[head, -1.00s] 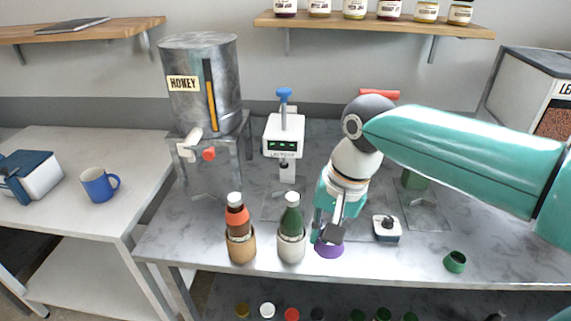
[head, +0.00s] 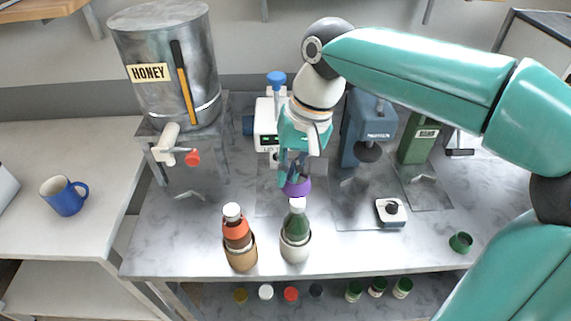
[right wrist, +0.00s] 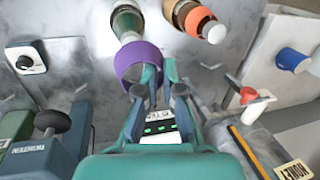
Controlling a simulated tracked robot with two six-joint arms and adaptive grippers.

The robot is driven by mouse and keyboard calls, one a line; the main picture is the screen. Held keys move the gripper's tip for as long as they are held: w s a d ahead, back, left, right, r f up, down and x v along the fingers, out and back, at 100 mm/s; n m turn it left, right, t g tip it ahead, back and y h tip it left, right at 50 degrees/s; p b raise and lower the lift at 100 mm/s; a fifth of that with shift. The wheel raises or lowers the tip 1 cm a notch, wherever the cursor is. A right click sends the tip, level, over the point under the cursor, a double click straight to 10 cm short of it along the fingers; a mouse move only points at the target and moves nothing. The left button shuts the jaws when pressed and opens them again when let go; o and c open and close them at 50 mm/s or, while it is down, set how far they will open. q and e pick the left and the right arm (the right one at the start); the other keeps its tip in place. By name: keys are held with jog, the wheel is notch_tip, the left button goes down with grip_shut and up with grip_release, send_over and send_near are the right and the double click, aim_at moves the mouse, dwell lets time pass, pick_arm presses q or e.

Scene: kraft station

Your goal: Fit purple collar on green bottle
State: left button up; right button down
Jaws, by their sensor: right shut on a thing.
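The green bottle (head: 297,222) with a white cap stands upright in a pale holder (head: 295,247) near the table's front edge. My right gripper (head: 295,172) is shut on the purple collar (head: 298,187) and holds it off the table, just behind the bottle's cap in the head view. In the right wrist view the purple collar (right wrist: 141,60) sits at the fingertips, close to the end of the green bottle (right wrist: 127,22). The collar looks apart from the cap; the exact gap is unclear. My left gripper is not in view.
A brown bottle with an orange collar (head: 236,233) stands left of the green bottle. A label press (head: 268,130) and a blue machine (head: 368,130) stand behind. A small scale-like box (head: 391,212) and a green ring (head: 460,242) lie to the right.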

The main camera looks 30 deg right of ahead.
aim_at(290, 194)
notch_tip(290, 194, down, 3)
jog(key=b, duration=0.2)
jog(key=shift+s+d+f+b, duration=0.1)
jog(key=shift+b, duration=0.3)
jog(key=shift+d+b+x, duration=0.2)
jog(key=shift+b+x, duration=0.6)
jog(key=shift+x, duration=0.2)
jog(key=shift+s, duration=0.2)
jog(key=shift+f, duration=0.15)
jog(key=c, duration=1.2)
grip_release()
jog(key=shift+c, duration=0.2)
jog(key=o, duration=0.6)
